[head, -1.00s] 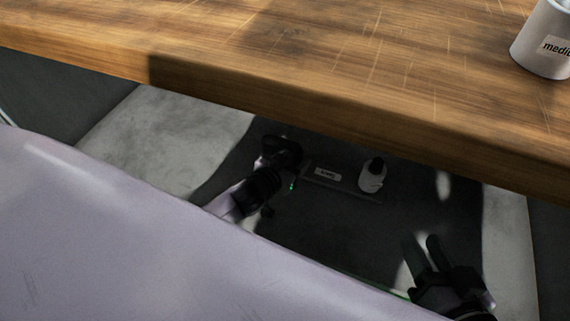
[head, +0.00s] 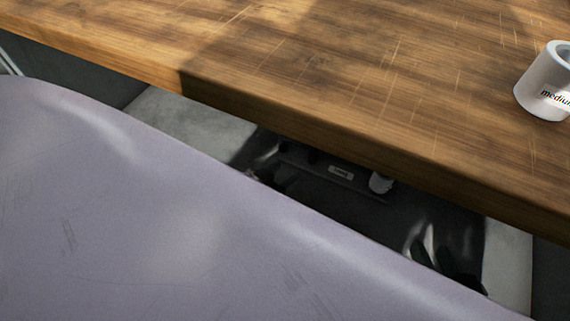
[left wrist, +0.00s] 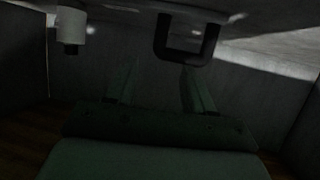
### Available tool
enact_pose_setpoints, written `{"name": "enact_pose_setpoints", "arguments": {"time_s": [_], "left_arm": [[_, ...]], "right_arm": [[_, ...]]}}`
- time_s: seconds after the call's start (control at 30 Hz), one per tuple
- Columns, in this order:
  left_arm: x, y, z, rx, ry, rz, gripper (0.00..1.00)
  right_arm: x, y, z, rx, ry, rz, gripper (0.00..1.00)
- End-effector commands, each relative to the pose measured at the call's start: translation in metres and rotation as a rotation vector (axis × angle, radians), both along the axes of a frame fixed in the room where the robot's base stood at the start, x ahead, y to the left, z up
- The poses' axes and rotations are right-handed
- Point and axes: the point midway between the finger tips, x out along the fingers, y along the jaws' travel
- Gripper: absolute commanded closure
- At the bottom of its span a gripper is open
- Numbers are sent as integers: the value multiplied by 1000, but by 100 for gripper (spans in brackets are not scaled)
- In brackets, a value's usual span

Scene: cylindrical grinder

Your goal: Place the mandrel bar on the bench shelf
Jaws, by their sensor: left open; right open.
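I cannot make out the mandrel bar in any view. Under the wooden bench, in deep shadow, a dark grey strip with a white label (head: 341,172) shows in the head view; I cannot tell whether it belongs to the bench shelf. My left gripper (left wrist: 160,80) is open in the left wrist view, its two fingers apart with nothing visible between them. In the head view the left gripper is dark and mostly hidden. My right gripper (head: 440,258) is open, partly hidden low at the right, with no held thing visible.
The thick wooden bench top (head: 330,70) overhangs the shadowed space. A white bottle (head: 380,183) is below the bench edge. A dark U-shaped piece (left wrist: 187,55) is beyond the left fingers, with a white cylinder (left wrist: 72,28) at upper left.

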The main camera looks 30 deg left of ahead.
Motion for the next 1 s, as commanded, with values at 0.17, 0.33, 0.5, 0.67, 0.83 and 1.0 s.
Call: {"name": "enact_pose_setpoints", "arguments": {"time_s": [0.17,0.33,0.5,0.67,0.83,1.0], "left_arm": [[-15,-22,19,-38,23,-23,47],[-38,-58,52,-94,64,-99,47],[-59,-86,82,-138,82,-193,47],[-67,-97,95,-154,82,-238,47],[-67,-97,96,-153,83,-243,47],[-67,-97,95,-153,83,-242,47]], "right_arm": [[0,0,0,-3,-1,-1,57],[0,0,0,-3,-1,-1,57],[0,0,0,-3,-1,-1,57],[0,0,0,-3,0,-1,57],[0,-1,0,-3,0,-1,57],[-2,-2,-2,-6,5,1,57]]}}
